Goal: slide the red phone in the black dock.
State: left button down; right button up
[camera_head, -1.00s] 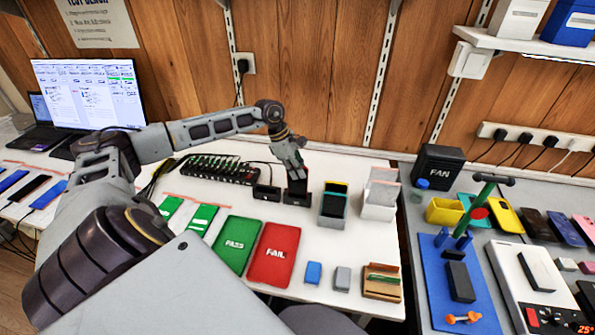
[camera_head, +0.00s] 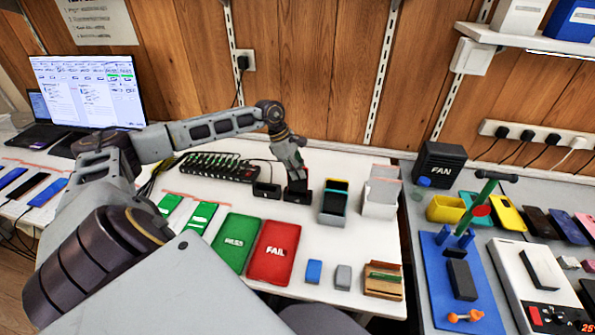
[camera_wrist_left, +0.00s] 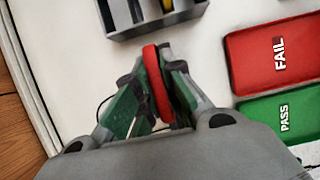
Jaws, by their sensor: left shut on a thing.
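My left gripper (camera_head: 296,180) is above the black dock (camera_head: 298,196) on the white table, its fingers close to it. In the left wrist view, my left gripper (camera_wrist_left: 157,82) is shut on the red phone (camera_wrist_left: 160,88), which shows edge-on between the green-padded fingers. In the head view the phone is mostly hidden by the fingers. The dock cannot be made out in the wrist view, so I cannot tell how far the phone sits in it. My right gripper is not in view.
A second small black dock (camera_head: 267,189) stands just left. A grey divided box (camera_head: 333,214) and a white holder (camera_head: 380,207) stand to the right. The red FAIL tray (camera_head: 272,266) and green PASS tray (camera_head: 235,243) lie in front. A black power strip (camera_head: 215,168) is behind left.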

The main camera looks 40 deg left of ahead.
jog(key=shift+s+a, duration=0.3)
pick_arm(q)
jog(key=c, duration=1.5)
grip_release()
jog(key=shift+o, duration=0.2)
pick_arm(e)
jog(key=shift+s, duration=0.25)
pick_arm(q)
jog(key=shift+r, duration=0.1)
jog(key=shift+d+r+p, duration=0.1)
jog(key=shift+r+p, duration=0.3)
jog(key=shift+r, duration=0.3)
jog(key=shift+r+p, duration=0.7)
jog(key=shift+r, duration=0.7)
jog(key=shift+r+p, duration=0.65)
jog(key=shift+r, duration=0.7)
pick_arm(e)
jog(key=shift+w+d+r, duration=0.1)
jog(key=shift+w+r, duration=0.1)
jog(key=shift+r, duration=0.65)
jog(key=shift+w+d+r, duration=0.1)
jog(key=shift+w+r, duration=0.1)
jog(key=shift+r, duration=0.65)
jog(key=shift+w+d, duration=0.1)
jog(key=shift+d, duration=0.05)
